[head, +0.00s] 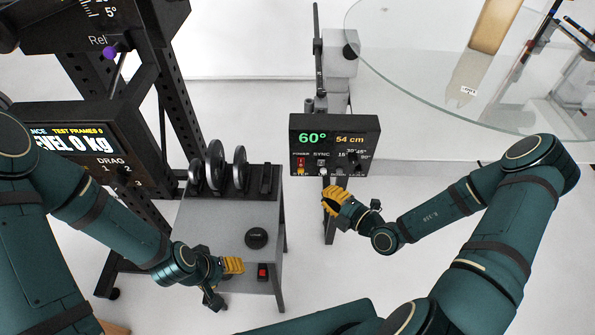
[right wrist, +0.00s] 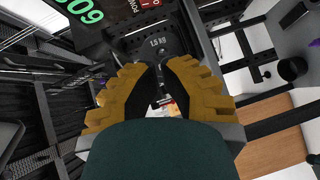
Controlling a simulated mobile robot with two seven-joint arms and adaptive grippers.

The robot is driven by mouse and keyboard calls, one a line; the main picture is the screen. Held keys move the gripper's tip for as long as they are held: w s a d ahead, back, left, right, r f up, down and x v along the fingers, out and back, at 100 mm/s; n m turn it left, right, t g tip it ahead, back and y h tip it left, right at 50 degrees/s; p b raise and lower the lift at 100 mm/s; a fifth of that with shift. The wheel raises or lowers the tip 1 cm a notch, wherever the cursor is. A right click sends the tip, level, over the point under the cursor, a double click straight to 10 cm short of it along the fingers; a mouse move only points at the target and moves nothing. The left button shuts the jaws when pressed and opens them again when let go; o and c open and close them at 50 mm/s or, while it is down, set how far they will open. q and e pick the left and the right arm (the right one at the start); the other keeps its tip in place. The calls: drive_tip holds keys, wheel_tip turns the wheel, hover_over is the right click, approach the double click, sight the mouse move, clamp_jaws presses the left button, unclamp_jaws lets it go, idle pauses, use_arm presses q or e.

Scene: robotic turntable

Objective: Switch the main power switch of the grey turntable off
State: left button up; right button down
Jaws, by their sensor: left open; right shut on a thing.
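A black control box (head: 335,138) on a grey post shows a green 60° and a yellow 54 cm, with a red power switch (head: 300,163) at its lower left. My right gripper (head: 335,196) is just below the box, its yellow fingers closed on a small dark part, mostly hidden. In the right wrist view the fingertips (right wrist: 162,72) meet around it. My left gripper (head: 233,265) is open and empty, just left of this red switch.
Several black weight discs (head: 214,166) stand upright on the grey stand. A black rack (head: 185,90) with a display (head: 75,138) stands at left. A round glass top (head: 440,100) is at upper right. White floor lies open between the arms.

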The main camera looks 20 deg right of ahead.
sight(301, 162)
drive_tip(key=shift+w+d+f+b+x, duration=0.15)
drive_tip(key=shift+d+b+x, duration=0.3)
drive_tip(key=shift+x, duration=1.7)
drive_tip(key=shift+w+d+f+b+x, duration=0.1)
drive_tip(key=shift+w+d+b+x, duration=0.35)
drive_tip(key=shift+x, duration=1.7)
drive_tip(key=shift+d+f+b+x, duration=0.1)
drive_tip(key=shift+d+b+x, duration=0.35)
drive_tip(key=shift+x, duration=1.7)
drive_tip(key=shift+a, duration=0.15)
